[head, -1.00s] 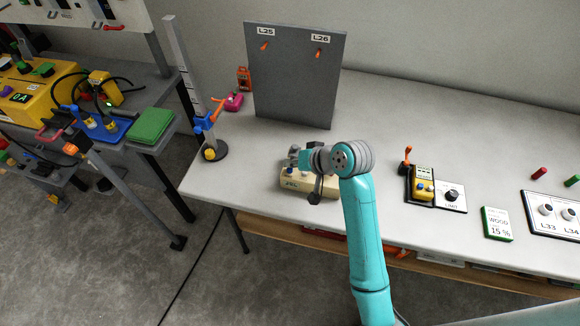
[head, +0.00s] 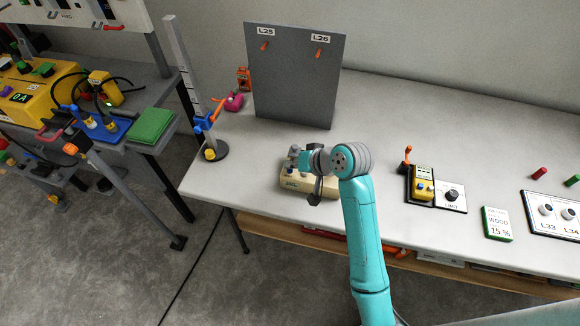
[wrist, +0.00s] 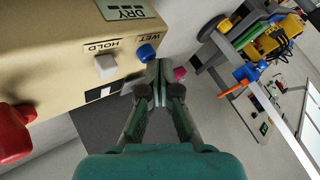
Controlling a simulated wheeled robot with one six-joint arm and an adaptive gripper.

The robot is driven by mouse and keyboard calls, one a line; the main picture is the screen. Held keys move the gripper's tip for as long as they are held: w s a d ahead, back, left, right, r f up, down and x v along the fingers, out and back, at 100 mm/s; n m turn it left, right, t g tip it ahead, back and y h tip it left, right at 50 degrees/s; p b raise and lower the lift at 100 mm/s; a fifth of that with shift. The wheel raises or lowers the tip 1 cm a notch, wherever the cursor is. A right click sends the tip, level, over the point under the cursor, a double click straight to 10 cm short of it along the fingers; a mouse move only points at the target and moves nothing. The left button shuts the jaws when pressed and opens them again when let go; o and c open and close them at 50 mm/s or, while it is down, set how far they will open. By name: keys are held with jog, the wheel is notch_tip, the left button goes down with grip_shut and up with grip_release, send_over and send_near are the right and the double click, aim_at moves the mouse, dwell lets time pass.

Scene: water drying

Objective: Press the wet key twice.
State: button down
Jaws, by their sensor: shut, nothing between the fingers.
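The cream box (head: 294,184) stands on the bench under my wrist. In the wrist view the box (wrist: 60,50) fills the upper left, with a small display (wrist: 124,9) reading DRY. The blue key (wrist: 146,53) sits by the label WET, and the white key (wrist: 105,66) by the label HOLD. My gripper (wrist: 160,72) is shut and empty, its fingertips just beside the blue key. I cannot tell whether they touch it. In the head view my gripper is largely hidden by the wrist.
A red knob (wrist: 14,132) is on the box's far left. A grey panel (head: 292,90) stands behind the box. A height stand (head: 190,90) is to the left. A yellow meter (head: 423,184) lies to the right, with bare bench between.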

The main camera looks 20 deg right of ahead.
aim_at(292, 170)
jog(key=shift+r, duration=0.75)
notch_tip(292, 170, up, 6)
dwell(0.8)
dwell(0.7)
